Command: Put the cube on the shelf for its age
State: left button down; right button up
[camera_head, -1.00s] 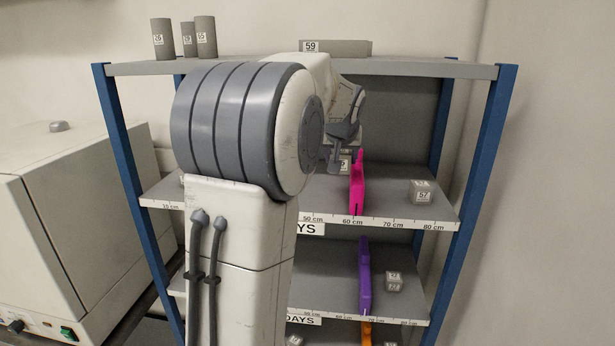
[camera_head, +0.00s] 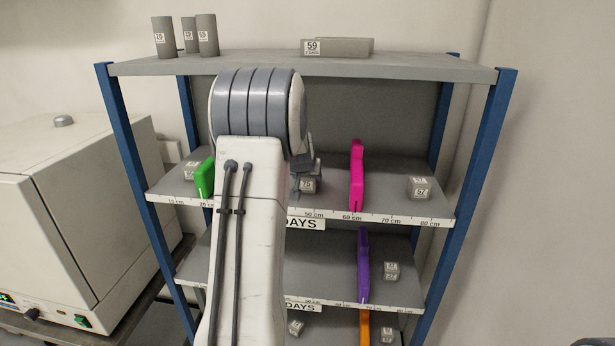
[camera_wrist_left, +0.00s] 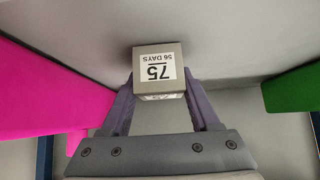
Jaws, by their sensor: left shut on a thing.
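The grey cube (camera_head: 307,185) carries a white label; in the left wrist view the cube (camera_wrist_left: 158,66) reads "75" and "56 DAYS", upside down. My left gripper (camera_head: 303,170) is shut on it, with a finger on each side of the cube in the left wrist view (camera_wrist_left: 160,105). The cube is at the shelf board (camera_head: 328,197) below the top one, between a green divider (camera_head: 204,177) and a pink divider (camera_head: 357,176). I cannot tell whether it touches the board. My left arm hides much of this section and its front label, of which "DAYS" shows. My right gripper is not in view.
Other cubes stand right of the pink divider (camera_head: 420,187) and left of the green one (camera_head: 191,172). A lower board has a purple divider (camera_head: 363,266). Grey cylinders (camera_head: 163,37) and a block marked 59 (camera_head: 340,47) are on top. A beige machine (camera_head: 75,220) stands left.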

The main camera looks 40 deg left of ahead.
pick_arm(q)
jog(key=shift+f, duration=0.15)
jog(key=shift+c, duration=0.6)
grip_release()
jog(key=shift+r, duration=0.25)
jog(key=shift+s+d+r, duration=0.1)
jog(key=shift+s+r, duration=0.05)
jog(key=shift+s, duration=0.05)
jog(key=b+v, duration=0.3)
jog(key=v, duration=0.8)
